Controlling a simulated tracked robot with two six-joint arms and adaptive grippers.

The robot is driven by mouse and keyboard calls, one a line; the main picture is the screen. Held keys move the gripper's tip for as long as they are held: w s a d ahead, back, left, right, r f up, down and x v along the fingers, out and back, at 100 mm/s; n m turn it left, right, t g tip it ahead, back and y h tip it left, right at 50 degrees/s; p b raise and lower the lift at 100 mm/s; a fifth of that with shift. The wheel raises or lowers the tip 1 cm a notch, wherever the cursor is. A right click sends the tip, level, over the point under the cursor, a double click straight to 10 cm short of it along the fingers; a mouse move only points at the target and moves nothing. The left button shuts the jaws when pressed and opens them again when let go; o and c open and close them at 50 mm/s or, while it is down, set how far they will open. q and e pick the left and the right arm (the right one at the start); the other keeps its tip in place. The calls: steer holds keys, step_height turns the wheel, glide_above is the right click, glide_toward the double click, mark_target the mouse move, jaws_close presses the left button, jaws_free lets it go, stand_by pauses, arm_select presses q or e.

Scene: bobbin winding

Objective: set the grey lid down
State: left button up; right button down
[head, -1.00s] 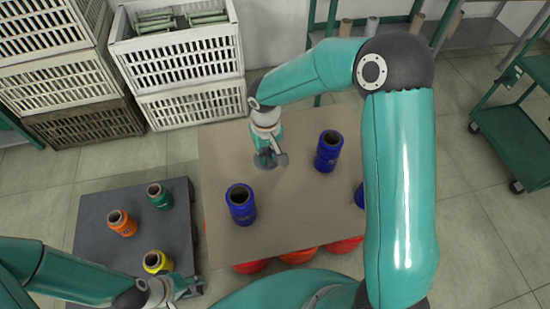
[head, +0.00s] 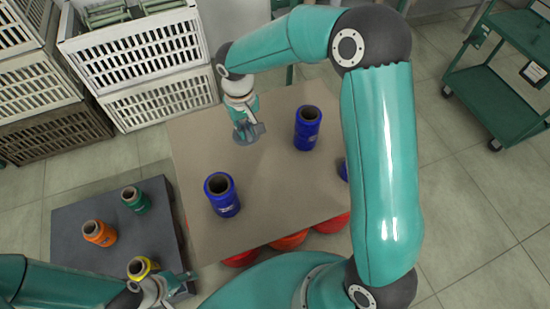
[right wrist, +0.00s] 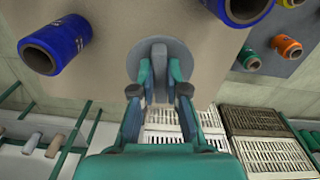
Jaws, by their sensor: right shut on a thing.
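The grey lid (right wrist: 175,51) is a flat round disc with a raised grip in its middle. My right gripper (right wrist: 160,88) is shut on that grip, and the disc faces the brown board. In the head view my right gripper (head: 247,125) is over the board's back left part, with the lid (head: 243,140) low at its tips. I cannot tell whether the lid touches the board. My left gripper (head: 172,284) is at the bottom left beside the yellow bobbin (head: 141,268). Its fingers are too small and partly hidden to read.
The brown board (head: 270,195) carries several blue bobbins, one front left (head: 222,194), one back right (head: 307,128). Red-orange rounds show under its front edge. A dark platform (head: 75,225) holds orange, green and yellow bobbins. White crates (head: 140,50) stand behind. Board around the lid is clear.

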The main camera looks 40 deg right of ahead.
steer(key=m+b, duration=0.2)
steer(key=b, duration=1)
glide_above(271, 171)
step_height(271, 171, down, 4)
step_height(271, 171, down, 20)
steer(key=b, duration=0.5)
steer(key=shift+w+r, duration=0.1)
steer(key=shift+r, duration=0.15)
steer(key=c, duration=1.2)
jaws_free()
steer(key=shift+f+b, duration=0.1)
steer(key=shift+b, duration=0.2)
